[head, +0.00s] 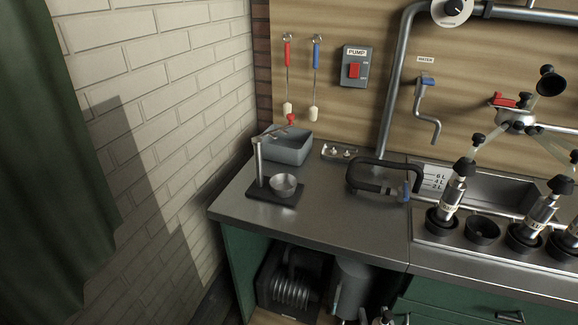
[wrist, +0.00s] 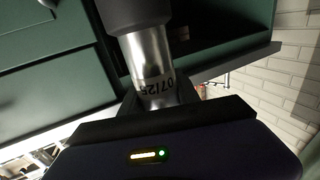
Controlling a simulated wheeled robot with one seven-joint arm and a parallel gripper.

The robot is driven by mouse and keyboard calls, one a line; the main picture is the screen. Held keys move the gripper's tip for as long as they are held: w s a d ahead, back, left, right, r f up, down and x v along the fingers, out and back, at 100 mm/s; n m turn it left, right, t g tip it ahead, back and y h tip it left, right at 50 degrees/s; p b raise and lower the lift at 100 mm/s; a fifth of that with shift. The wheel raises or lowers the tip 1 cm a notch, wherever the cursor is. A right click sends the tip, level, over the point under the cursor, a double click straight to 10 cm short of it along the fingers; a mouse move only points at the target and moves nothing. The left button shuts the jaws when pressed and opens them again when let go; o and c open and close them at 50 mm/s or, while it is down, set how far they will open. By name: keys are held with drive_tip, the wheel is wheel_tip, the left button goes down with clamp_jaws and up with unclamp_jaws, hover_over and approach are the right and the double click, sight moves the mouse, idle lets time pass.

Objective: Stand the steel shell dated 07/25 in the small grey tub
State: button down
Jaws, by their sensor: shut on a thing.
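The steel shell dated 07/25 (wrist: 150,62) shows in the wrist view, a shiny cylinder with a dark rounded part at its top end and the date in black near the jaws. My gripper (wrist: 157,98) is shut on it, with a finger on each side near the date. The shell's other end is hidden by the gripper. The small grey tub (head: 287,150) stands at the back left of the steel counter in the head view, and its inside is partly visible. The gripper is not clearly seen in the head view.
A small stand with a steel bowl (head: 284,186) is in front of the tub. A black hose (head: 375,188) lies to its right. Several capped shells (head: 453,190) stand in black cups at the right. Green cabinets and an open shelf with a coil (head: 290,288) lie below.

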drive_tip(key=shift+s+f+b, duration=0.2)
drive_tip(key=shift+f+b, duration=0.15)
drive_tip(key=shift+f, duration=0.35)
drive_tip(key=shift+w+f, duration=0.15)
